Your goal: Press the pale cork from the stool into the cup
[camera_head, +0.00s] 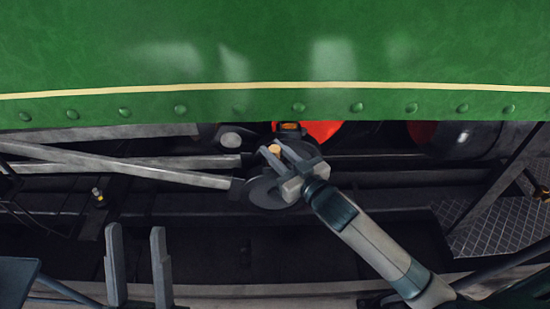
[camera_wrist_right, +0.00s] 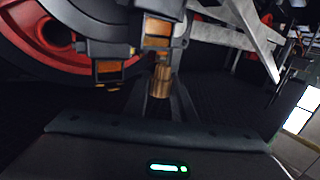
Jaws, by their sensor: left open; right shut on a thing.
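My right gripper (camera_head: 276,148) is shut on the pale cork (camera_head: 274,149) beside the dark machinery under the green panel. In the right wrist view the cork (camera_wrist_right: 161,81) stands upright between the fingers. An orange-brown, cup-like part in a dark housing (camera_wrist_right: 157,34) is just above it in that picture; a similar part (camera_wrist_right: 108,70) is to the left. I cannot tell which is the cup, or whether the cork touches either. One orange part (camera_head: 289,126) shows beyond the fingertips in the head view. My left gripper (camera_head: 136,230) is open and empty at lower left. I see no stool.
The riveted green side panel (camera_head: 270,50) overhangs the work area. Grey rods (camera_head: 130,167) run in from the left. A round dark disc (camera_head: 265,192) lies under the right gripper. A red wheel (camera_wrist_right: 45,40) is close at left in the wrist view.

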